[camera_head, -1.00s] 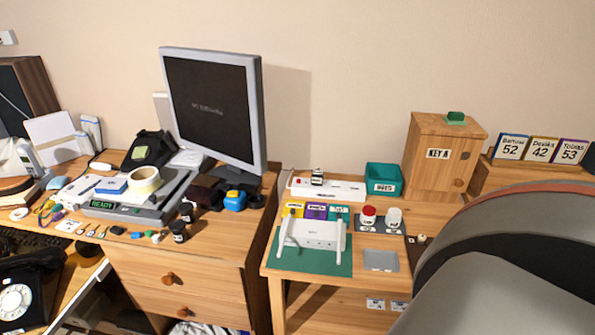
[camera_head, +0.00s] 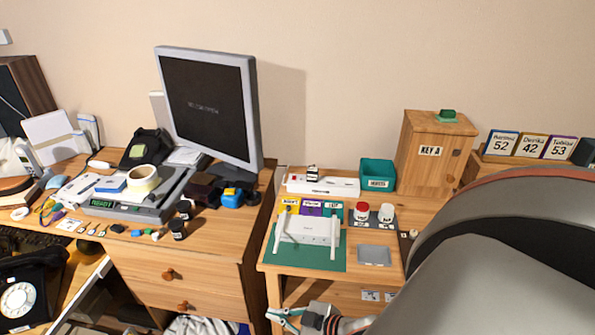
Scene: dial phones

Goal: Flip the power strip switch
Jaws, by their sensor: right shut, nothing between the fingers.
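The white power strip (camera_head: 335,187) lies at the back of the small wooden desk, near the wall. A small dark and white piece (camera_head: 313,173) stands at its left part; the switch is too small to make out. My right gripper (camera_head: 281,317) shows at the bottom edge, in front of the small desk and well apart from the strip. It is shut and empty, with its fingers pointing left. My left gripper is not in view.
A white router (camera_head: 308,231) on a green mat (camera_head: 322,260) lies in front of the strip. A wooden key cabinet (camera_head: 433,150) stands behind. My large arm link covers the lower right.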

